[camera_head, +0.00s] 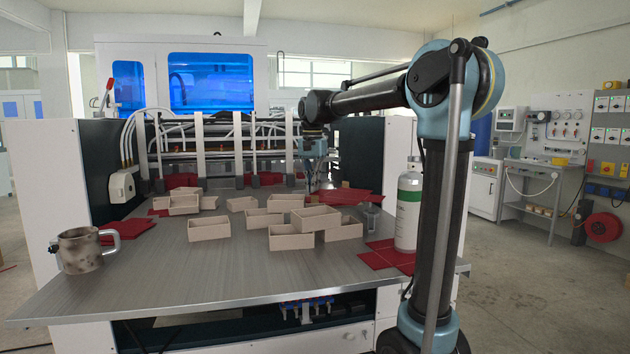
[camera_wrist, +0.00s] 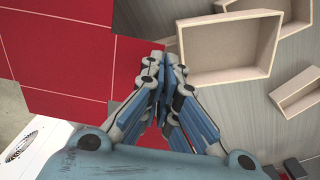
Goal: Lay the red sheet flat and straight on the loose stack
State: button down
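A loose stack of red sheets (camera_head: 345,196) lies unevenly on the table, right of the tan boxes, in the head view. Another red sheet with pale crease lines (camera_head: 388,257) lies at the table's right edge. My gripper (camera_head: 313,180) points down near the loose stack in the head view. In the wrist view, my gripper (camera_wrist: 165,68) has its fingertips close together, beside the edge of a red sheet (camera_wrist: 138,65). A larger red area with white lines (camera_wrist: 55,45) fills the upper left. Red also shows between the fingers; whether they grip a sheet is unclear.
Several open tan boxes (camera_head: 208,228) crowd the table's middle; one box (camera_wrist: 228,48) is close right of my fingertips. A white bottle with a green label (camera_head: 408,212) stands at the right, a dirty mug (camera_head: 80,252) at the left. The table front (camera_head: 235,272) is clear.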

jog(key=shift+d, duration=0.1)
jog(key=shift+w, duration=0.1)
jog(key=w+a+f+n, duration=0.15)
jog(key=w+n, duration=0.25)
jog(key=w, duration=0.7)
jog(key=w+a+n, duration=0.3)
jog(key=w+n, duration=0.1)
jog(key=w, duration=0.7)
jog(key=shift+f, duration=2.45)
jog(key=shift+d+f, duration=0.1)
jog(key=shift+f, duration=1.05)
jog(key=c, duration=1.7)
grip_release()
jog(key=shift+r, duration=0.1)
